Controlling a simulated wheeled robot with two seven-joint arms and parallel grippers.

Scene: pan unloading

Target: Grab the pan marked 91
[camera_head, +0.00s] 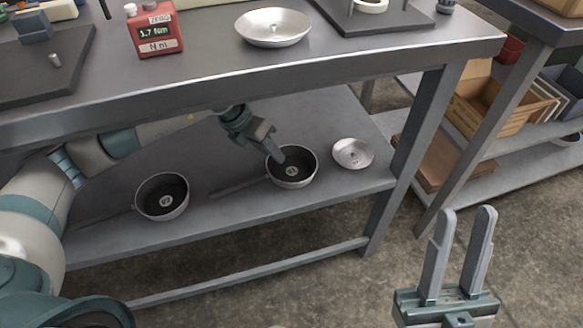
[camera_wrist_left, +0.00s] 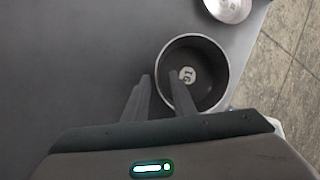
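The pan marked 91 (camera_head: 303,179) stands upright on the lower shelf, dark inside, light outside, its dark handle pointing left. In the left wrist view the pan (camera_wrist_left: 215,92) shows its round label clearly. My left gripper (camera_head: 273,148) is at the pan's left rim. In the left wrist view its fingers (camera_wrist_left: 159,78) are apart, one outside the wall and one over the inside; contact cannot be told. A second pan (camera_head: 178,211) with a label hard to read stands further left. My right gripper (camera_head: 465,212) is open and empty, over the floor at the lower right.
A small metal lid or dish (camera_head: 352,153) lies right of the pan. The tabletop (camera_head: 340,62) runs above the shelf, with a metal bowl (camera_head: 272,28) and a red torque meter (camera_head: 156,30) on it. A table leg (camera_head: 405,155) stands to the right.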

